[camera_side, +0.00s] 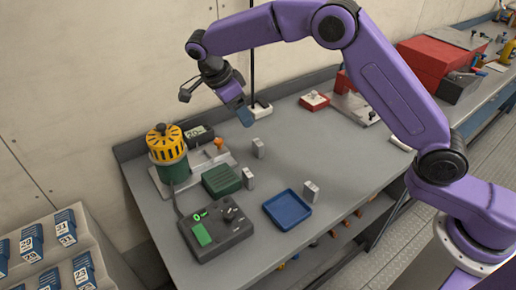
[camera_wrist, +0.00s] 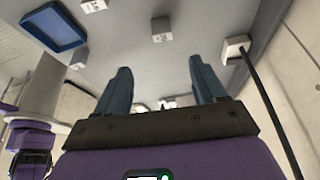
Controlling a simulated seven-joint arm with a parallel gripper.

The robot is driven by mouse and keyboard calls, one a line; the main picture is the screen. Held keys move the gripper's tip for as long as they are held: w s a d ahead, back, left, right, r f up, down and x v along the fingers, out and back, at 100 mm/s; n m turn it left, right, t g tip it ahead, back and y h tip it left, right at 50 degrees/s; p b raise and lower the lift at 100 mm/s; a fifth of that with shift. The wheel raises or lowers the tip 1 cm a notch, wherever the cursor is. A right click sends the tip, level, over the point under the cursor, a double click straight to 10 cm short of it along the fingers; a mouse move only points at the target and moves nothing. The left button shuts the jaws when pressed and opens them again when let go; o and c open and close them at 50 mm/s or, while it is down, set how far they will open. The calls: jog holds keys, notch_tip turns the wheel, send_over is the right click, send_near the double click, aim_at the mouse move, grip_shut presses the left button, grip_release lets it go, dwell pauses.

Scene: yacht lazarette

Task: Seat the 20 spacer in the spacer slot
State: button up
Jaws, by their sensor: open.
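Three small pale grey blocks that look like spacers stand apart on the grey bench: one at the back (camera_side: 258,148), one beside the green block (camera_side: 248,178), and one by the blue tray (camera_side: 310,191). Their markings are too small to read, so I cannot tell which is the 20 spacer. I cannot clearly make out the spacer slot; a grey fixture plate (camera_side: 232,158) lies at the back left. My gripper (camera_side: 245,117) is open and empty above the back of the bench. Its two blue fingers stand apart in the wrist view (camera_wrist: 160,76), with a block (camera_wrist: 161,29) beyond them.
A yellow-and-green cylinder (camera_side: 167,154) and small display (camera_side: 198,134) stand at the back left. A dark control box (camera_side: 215,228), ribbed green block (camera_side: 221,180) and blue tray (camera_side: 288,210) lie forward. A white-based black pole (camera_side: 260,109) stands near my gripper.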

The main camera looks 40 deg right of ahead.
send_near(258, 142)
notch_tip(258, 142, down, 2)
jog(key=shift+d+x, duration=0.15)
jog(key=shift+x, duration=1.6)
jog(key=shift+d+x, duration=0.15)
jog(key=shift+x, duration=1.55)
jog(key=shift+r, duration=0.15)
jog(key=c, duration=1.2)
